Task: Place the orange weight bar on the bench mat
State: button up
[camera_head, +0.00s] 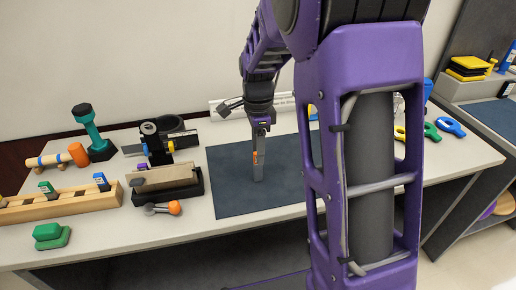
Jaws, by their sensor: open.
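The dark blue-grey bench mat (226,190) lies flat on the light bench, its right part hidden behind my purple arm. My gripper (258,176) points down over the mat, seen nearly edge-on, with its jaws open. A small orange patch (255,157) shows at its fingers; I cannot tell whether it belongs to the gripper or to something between the jaws. A short bar with an orange rounded end (174,207) and a grey end lies left of the mat, apart from the gripper.
Coloured clamps (450,126) lie at right. The visible mat around the gripper is clear.

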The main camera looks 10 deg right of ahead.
notch_tip(320, 180, up, 12)
jog(key=p, duration=0.2)
jog(key=shift+r+p, duration=0.2)
jog(key=shift+p, duration=0.1)
jog(key=shift+s, duration=0.1)
